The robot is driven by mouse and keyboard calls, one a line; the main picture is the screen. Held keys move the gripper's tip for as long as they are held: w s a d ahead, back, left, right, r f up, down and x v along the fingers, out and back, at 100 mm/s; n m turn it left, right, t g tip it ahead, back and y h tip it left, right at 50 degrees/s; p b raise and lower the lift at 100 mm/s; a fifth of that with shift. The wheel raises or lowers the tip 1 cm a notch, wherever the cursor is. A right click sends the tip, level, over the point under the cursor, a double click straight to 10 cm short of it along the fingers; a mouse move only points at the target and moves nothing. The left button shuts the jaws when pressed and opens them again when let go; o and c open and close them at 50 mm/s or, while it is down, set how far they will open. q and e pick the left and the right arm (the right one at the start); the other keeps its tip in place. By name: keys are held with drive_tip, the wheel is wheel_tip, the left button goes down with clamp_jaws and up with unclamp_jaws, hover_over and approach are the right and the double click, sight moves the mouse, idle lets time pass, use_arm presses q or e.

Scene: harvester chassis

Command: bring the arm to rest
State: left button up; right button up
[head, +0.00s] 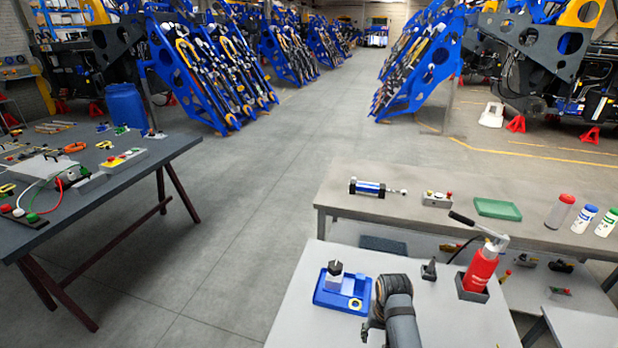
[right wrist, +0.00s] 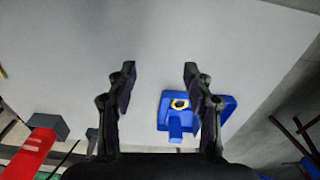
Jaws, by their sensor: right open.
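My right arm (head: 396,300) reaches over the light grey near table (head: 290,318). In the right wrist view my right gripper (right wrist: 160,75) has its two dark fingers spread apart, with only bare table surface between the tips. It is open and empty. A blue tray (head: 332,301) holds a dark-topped pale block (head: 335,272) and a yellow ring (head: 355,304). In the wrist view the tray (right wrist: 226,108) lies beside and behind the right-hand finger, which partly overlaps its edge. My left gripper does not show.
Behind is a long bench (head: 450,212) with a blue cylinder (head: 368,188) and green tray (head: 497,208). A dark table (head: 165,158) stands left; open floor lies between.

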drive_tip(key=s+d+r+n+t, duration=0.2)
drive_tip(key=s+d+r, duration=0.1)
drive_tip(key=s, duration=0.5)
drive_tip(key=s+d+r+n+t, duration=0.1)
drive_tip(key=s+d+r, duration=0.2)
drive_tip(key=s, duration=0.6)
wheel_tip(320, 180, down, 32)
drive_tip(key=s+d+g+b, duration=0.1)
drive_tip(key=s+d+b, duration=0.2)
use_arm(q)
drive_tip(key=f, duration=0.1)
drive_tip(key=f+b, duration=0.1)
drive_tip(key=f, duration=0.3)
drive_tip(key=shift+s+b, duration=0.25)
drive_tip(key=shift+b, duration=0.15)
use_arm(e)
drive_tip(key=s+f+g, duration=0.1)
drive_tip(key=s+f, duration=1.4)
drive_tip(key=s, duration=0.2)
drive_tip(key=shift+d+f+h, duration=0.25)
drive_tip(key=shift+f+h, duration=0.05)
drive_tip(key=shift+f, duration=0.1)
